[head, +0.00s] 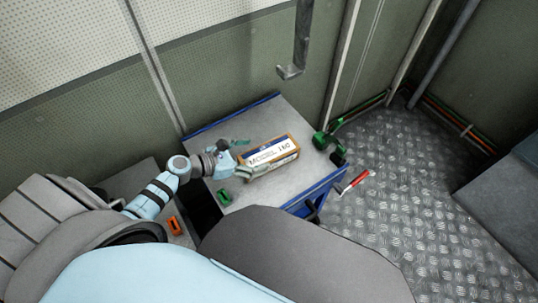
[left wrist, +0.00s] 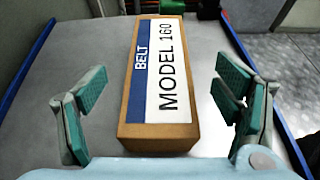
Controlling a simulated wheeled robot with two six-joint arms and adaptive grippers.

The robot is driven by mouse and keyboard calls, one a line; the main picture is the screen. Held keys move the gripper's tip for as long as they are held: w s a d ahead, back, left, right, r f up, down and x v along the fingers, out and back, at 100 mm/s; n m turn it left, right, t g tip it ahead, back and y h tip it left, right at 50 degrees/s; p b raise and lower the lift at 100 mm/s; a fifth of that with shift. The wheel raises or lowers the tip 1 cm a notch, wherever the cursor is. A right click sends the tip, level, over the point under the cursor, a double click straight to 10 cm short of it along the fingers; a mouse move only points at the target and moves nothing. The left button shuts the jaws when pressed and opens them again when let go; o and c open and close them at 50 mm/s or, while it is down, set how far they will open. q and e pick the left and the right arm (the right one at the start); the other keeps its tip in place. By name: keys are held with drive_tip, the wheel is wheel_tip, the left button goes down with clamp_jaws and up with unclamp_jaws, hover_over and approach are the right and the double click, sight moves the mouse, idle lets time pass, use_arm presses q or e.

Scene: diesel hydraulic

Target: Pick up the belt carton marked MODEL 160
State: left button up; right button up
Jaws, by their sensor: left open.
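The belt carton (head: 270,157) is a brown box with a white and blue label reading MODEL 160. It lies on the grey top of a blue-edged cart (head: 225,183). In the left wrist view the carton (left wrist: 160,85) lies lengthwise, its near end close to my left gripper. My left gripper (head: 239,158) is at the carton's left end in the head view. In the left wrist view its green-padded fingers (left wrist: 157,112) are open, one on each side of the carton's near end, with gaps on both sides. My right gripper is not in view.
A green and black item (head: 325,141) stands at the cart's right edge. A red-handled tool (head: 355,182) shows beyond the cart's edge. A metal hook (head: 292,70) hangs above the back. An orange item (head: 174,226) lies left of the cart. Patterned floor (head: 410,190) is open at right.

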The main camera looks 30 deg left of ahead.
sight(267, 152)
use_arm(q)
drive_tip(key=x, duration=0.4)
drive_tip(key=shift+w+d+f+b, duration=0.1)
drive_tip(key=shift+w+f+b, duration=0.2)
drive_tip(key=shift+b, duration=0.1)
drive_tip(key=shift+r, duration=0.1)
drive_tip(key=c, duration=1.5)
